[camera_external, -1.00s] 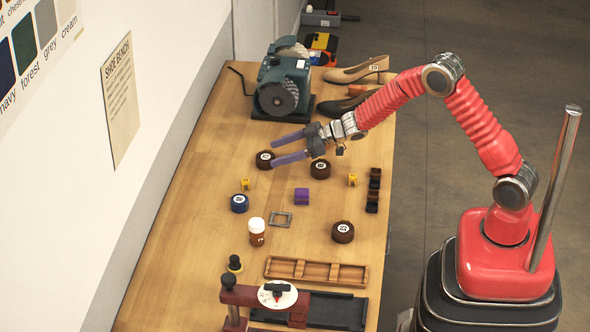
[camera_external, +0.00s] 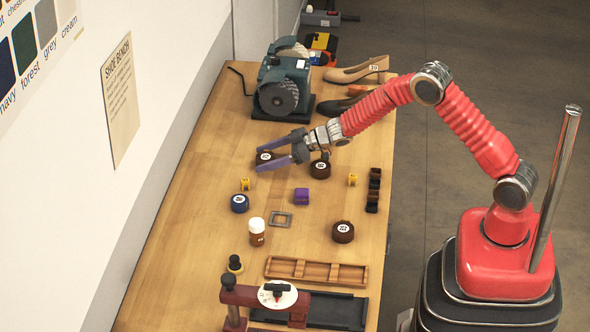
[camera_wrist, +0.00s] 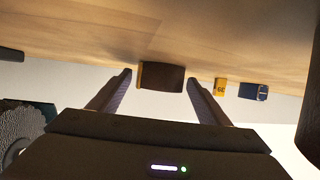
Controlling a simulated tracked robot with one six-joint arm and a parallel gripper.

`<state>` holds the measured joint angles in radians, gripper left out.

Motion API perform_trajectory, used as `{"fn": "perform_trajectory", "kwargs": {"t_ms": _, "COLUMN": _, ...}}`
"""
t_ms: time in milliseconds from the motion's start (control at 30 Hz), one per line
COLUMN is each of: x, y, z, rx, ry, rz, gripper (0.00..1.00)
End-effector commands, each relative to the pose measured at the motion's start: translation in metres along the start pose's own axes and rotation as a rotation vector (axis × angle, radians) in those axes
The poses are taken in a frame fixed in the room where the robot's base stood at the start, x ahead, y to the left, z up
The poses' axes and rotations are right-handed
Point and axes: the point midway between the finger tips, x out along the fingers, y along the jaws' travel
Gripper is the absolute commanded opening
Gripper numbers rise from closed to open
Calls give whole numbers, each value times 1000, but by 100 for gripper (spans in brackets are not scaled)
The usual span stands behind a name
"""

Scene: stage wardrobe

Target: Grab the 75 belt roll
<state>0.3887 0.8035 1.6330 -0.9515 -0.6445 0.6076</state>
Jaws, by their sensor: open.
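A dark brown belt roll (camera_external: 266,157) with a white number label sits at the back left of the bench; I cannot read the number surely. My gripper (camera_external: 258,160) is open, with its two fingers reaching past either side of this roll in the outside view. In the wrist view the brown roll (camera_wrist: 161,77) shows between the open fingertips (camera_wrist: 159,77), and I see no clear contact. Other labelled rolls are a brown one (camera_external: 320,169) just right of the gripper, a brown one (camera_external: 343,232) nearer the front, and a blue one (camera_external: 239,203).
A green grinder (camera_external: 285,85) stands behind the gripper, with shoes (camera_external: 356,74) to its right.

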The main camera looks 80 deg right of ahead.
Motion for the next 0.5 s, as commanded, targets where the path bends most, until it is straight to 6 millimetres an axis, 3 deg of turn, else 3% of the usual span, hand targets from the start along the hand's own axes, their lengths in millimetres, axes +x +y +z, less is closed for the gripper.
{"fn": "perform_trajectory", "kwargs": {"t_ms": 433, "x": 0, "y": 0, "z": 0, "rx": 0, "ry": 0, "rz": 0, "gripper": 71}}
{"fn": "perform_trajectory", "kwargs": {"t_ms": 500, "x": 0, "y": 0, "z": 0, "rx": 0, "ry": 0, "rz": 0, "gripper": 66}}
